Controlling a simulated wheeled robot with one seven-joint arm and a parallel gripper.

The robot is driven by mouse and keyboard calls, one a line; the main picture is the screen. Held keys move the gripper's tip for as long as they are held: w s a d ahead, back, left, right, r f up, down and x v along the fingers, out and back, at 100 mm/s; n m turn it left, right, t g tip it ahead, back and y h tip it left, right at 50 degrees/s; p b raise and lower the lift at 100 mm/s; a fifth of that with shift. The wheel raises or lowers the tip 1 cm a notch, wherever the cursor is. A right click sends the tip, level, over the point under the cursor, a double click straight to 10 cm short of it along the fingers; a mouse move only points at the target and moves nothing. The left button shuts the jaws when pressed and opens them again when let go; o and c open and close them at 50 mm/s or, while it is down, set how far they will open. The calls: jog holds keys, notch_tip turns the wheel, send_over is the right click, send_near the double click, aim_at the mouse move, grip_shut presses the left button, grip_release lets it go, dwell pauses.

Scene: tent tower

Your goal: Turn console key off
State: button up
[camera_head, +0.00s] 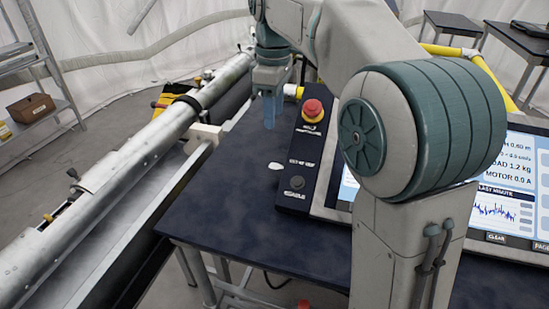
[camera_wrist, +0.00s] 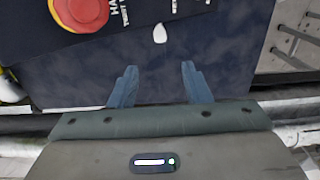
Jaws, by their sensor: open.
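The console (camera_head: 322,180) stands on a dark table, with a narrow dark control panel (camera_head: 293,198) along its left side. A red mushroom button (camera_head: 313,108) sits near the panel's far end and shows large at the upper left of the wrist view (camera_wrist: 80,10). A small dark round control (camera_head: 297,183) sits nearer the panel's front; I cannot tell whether it is the key. My gripper (camera_wrist: 159,68) is open and empty, with table surface between its fingers. In the head view its blue fingers (camera_head: 270,110) hang left of the red button, apart from it.
A lit screen (camera_head: 495,195) is at the right, partly behind my arm. A long metal tube (camera_head: 110,175) runs along the left. The table's front left (camera_head: 225,215) is clear.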

aim_at(274, 166)
notch_tip(274, 166, down, 13)
jog(key=shift+f+b, duration=0.1)
jog(key=shift+b, duration=0.65)
grip_shut()
